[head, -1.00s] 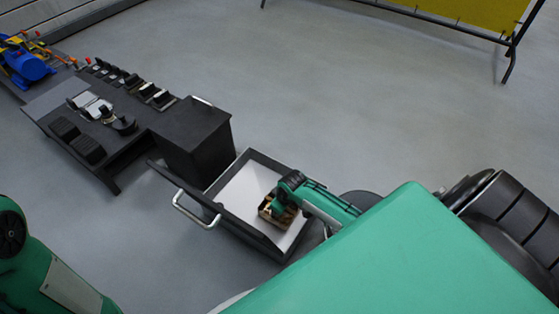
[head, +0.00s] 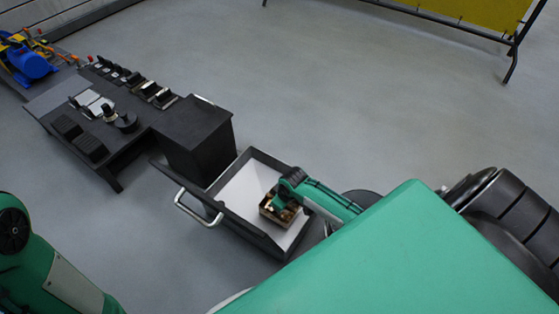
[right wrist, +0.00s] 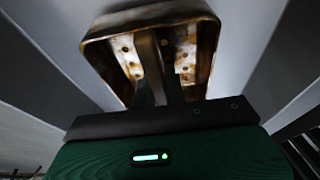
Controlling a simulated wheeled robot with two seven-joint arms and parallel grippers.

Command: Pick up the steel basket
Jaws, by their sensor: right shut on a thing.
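The steel basket (head: 268,211) is a small, brown-stained open box, over the white floor of the open drawer (head: 239,196). My right gripper (head: 283,201) reaches down to it from the right and is shut on it. In the right wrist view the basket (right wrist: 188,48) shows its rounded rim and a wall with holes. The fingers of the right gripper (right wrist: 158,68) are close together at its near side; the exact grip point is hard to see. Whether the basket touches the drawer floor is unclear. My left gripper is out of view.
A black cabinet (head: 196,138) and a dark bench (head: 88,126) with several small parts stand to the left. A blue machine (head: 32,64) is at the far left. Open grey floor (head: 330,90) lies beyond.

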